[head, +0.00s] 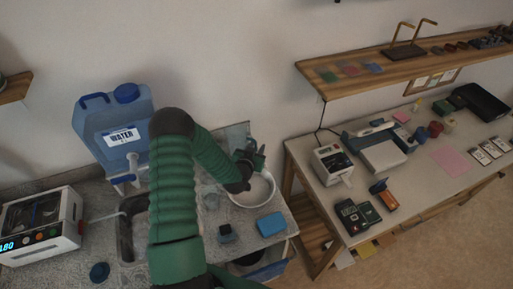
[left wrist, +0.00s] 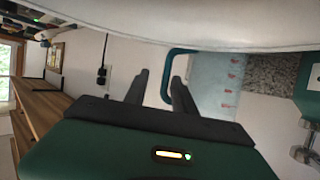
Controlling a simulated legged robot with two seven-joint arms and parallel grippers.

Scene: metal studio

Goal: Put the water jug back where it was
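A clear jug (head: 236,133) stands at the back of the grey counter, against the wall, partly hidden by my left arm and gripper. In the left wrist view the clear jug (left wrist: 217,80) has red marks and a blue handle (left wrist: 166,78). My left gripper (head: 257,158) is beside the jug, above a white bowl. In the left wrist view my left gripper (left wrist: 162,72) has its fingers apart, with the handle showing between the fingertips; contact cannot be told. A large blue container (head: 112,122) labelled WATER stands at the back left. My right gripper is not in view.
A round white bowl (head: 258,190) sits just below my left gripper. A blue block (head: 271,225), a small dark item (head: 227,234) and a clear glass (head: 211,199) are nearby. A sink (head: 128,240) lies left of my arm. A worktable (head: 415,180) with devices stands to the right.

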